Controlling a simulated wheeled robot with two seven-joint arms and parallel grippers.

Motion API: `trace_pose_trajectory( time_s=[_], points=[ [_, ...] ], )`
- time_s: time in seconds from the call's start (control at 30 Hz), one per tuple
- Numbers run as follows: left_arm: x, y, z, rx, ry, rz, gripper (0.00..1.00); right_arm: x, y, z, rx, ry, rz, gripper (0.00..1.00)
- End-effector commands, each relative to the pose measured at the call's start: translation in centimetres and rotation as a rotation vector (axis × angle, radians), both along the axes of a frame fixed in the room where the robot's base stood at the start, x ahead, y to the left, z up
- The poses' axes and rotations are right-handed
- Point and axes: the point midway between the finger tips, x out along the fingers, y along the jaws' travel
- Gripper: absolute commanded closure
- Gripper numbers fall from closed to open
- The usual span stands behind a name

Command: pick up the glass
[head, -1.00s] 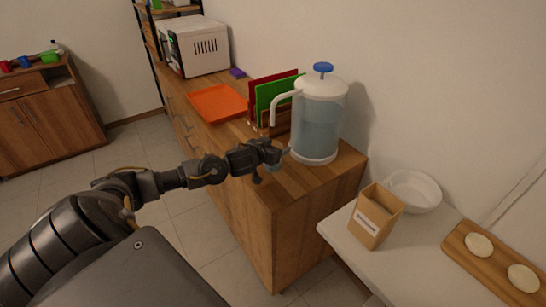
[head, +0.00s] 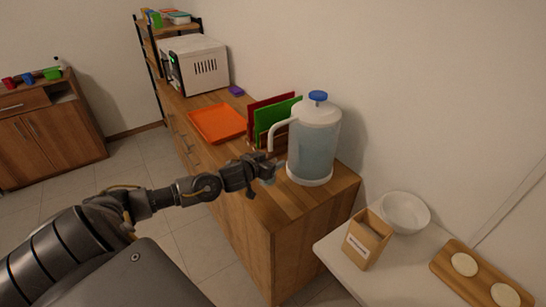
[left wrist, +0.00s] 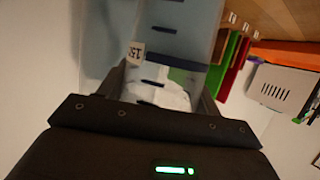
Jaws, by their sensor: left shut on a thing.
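My left gripper (head: 266,170) is shut on a clear glass (head: 271,175), at the left side of the water dispenser. The glass is small and faint in the head view. In the left wrist view, a pale, see-through glass (left wrist: 160,97) shows between the fingers of the left gripper (left wrist: 165,85). The gripper body hides part of it. The dispenser (head: 314,145) is a clear jug with bluish water, a blue knob, a white spout and a white base. It stands upright on the wooden counter (head: 290,210). My right gripper is out of view.
An orange tray (head: 217,123), a rack with red and green boards (head: 277,118) and a white microwave (head: 199,65) stand along the counter. A brown box (head: 367,238), a white bowl (head: 406,213) and a wooden board (head: 480,275) are on the white table to the right.

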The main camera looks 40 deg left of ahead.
Motion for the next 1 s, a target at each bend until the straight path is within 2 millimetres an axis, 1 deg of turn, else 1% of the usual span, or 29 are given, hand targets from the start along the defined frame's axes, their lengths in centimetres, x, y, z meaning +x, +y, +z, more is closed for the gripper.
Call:
trace_pose_trajectory(
  time_s=[0.03,0.3,0.37,0.6,0.8,1.0],
  points=[
    [-0.5,0.1,1.4,0.000,0.000,0.000,0.74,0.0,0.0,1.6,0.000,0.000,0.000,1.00],
    [-3.1,0.3,4.5,0.000,0.000,0.000,0.74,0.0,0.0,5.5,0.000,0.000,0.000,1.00],
    [-3.9,0.4,4.6,0.001,0.003,0.000,0.74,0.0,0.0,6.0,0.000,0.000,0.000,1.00],
    [-6.7,0.7,5.8,0.000,0.001,0.000,0.74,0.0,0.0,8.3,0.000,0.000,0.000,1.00],
    [-8.7,0.9,6.6,0.000,0.001,0.000,0.74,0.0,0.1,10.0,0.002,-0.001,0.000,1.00],
    [-10.2,1.0,7.2,0.000,0.000,-0.001,0.74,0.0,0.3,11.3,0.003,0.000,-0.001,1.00]
  ],
)
